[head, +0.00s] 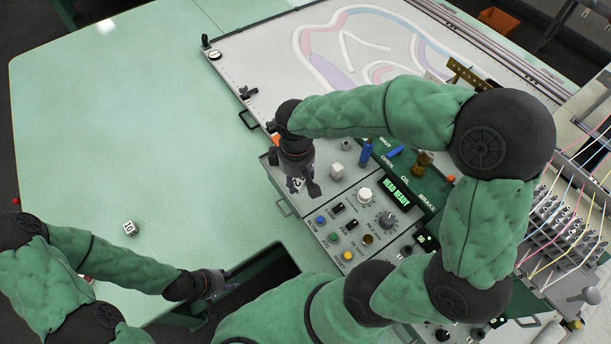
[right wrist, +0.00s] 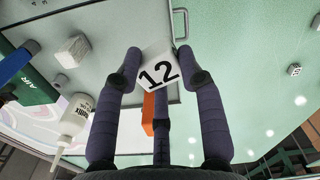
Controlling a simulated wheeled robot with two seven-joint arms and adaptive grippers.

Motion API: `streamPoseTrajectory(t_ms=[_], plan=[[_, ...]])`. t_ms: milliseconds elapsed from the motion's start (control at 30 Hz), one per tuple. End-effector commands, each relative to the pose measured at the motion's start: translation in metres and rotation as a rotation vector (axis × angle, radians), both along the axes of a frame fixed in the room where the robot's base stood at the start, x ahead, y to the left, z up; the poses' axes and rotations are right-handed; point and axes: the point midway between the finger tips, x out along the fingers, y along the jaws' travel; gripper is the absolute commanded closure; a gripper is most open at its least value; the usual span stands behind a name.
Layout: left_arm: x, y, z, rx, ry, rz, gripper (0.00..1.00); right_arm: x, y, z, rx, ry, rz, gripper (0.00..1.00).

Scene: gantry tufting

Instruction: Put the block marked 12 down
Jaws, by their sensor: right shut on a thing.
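The white block marked 12 (right wrist: 158,70) sits between the fingertips of my right gripper (right wrist: 160,75) in the right wrist view, its number facing the camera. My right gripper is shut on it. In the head view my right gripper (head: 300,186) hangs over the left edge of the grey control panel, and its fingers mostly hide the block. The height of the block above the surface is hard to tell. My left gripper (head: 220,284) is low over the dark opening in the green table; its fingers are too small to read.
Another white numbered block (head: 131,228) lies on the green table (head: 110,120), which is mostly clear. The tufting bed (head: 270,75) lies behind.

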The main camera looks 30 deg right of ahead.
Motion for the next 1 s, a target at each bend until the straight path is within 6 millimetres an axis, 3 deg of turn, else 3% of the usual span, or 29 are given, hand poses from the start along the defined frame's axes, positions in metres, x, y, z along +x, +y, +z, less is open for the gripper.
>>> streamPoseTrajectory(t_ms=[300, 567, 833, 1000], plan=[[0.000, 0.000, -0.002, 0.000, 0.000, 0.000, 0.60, 0.028, -0.032, -0.046, 0.000, 0.002, -0.001, 0.96], [0.000, 0.000, -0.003, 0.000, 0.000, 0.000, 0.60, 0.036, -0.039, -0.058, 0.000, 0.001, 0.000, 0.96], [0.000, 0.000, -0.006, 0.000, 0.000, 0.000, 0.60, 0.038, -0.042, -0.091, 0.000, 0.001, 0.000, 0.96], [0.000, 0.000, -0.006, 0.000, 0.000, 0.000, 0.60, 0.039, -0.042, -0.093, 0.000, -0.002, 0.000, 0.96]])
